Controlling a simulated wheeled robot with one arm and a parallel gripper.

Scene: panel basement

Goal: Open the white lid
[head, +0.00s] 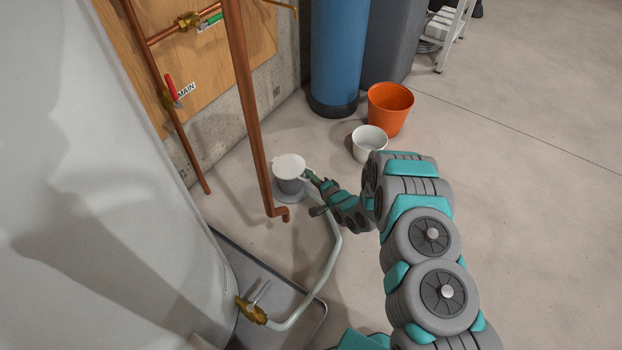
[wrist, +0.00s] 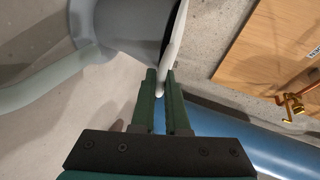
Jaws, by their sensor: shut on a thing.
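The white lid (head: 289,165) sits over the top of a small grey floor container (head: 290,185) in the head view. In the wrist view the lid (wrist: 177,35) shows nearly edge-on, beside the grey container wall (wrist: 125,25). A dark gap shows between the lid and the container's rim there. My gripper (head: 309,175) reaches the lid's right edge from the right. In the wrist view my gripper (wrist: 161,84) has its fingers on either side of a small white tab at the lid's edge, shut on it.
A pale hose (head: 330,255) runs from the container to a brass valve (head: 250,311) by the white tank (head: 100,200). A copper pipe (head: 254,125) stands close left of the lid. A white bucket (head: 369,144) and orange bucket (head: 391,107) stand behind my arm. The right floor is clear.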

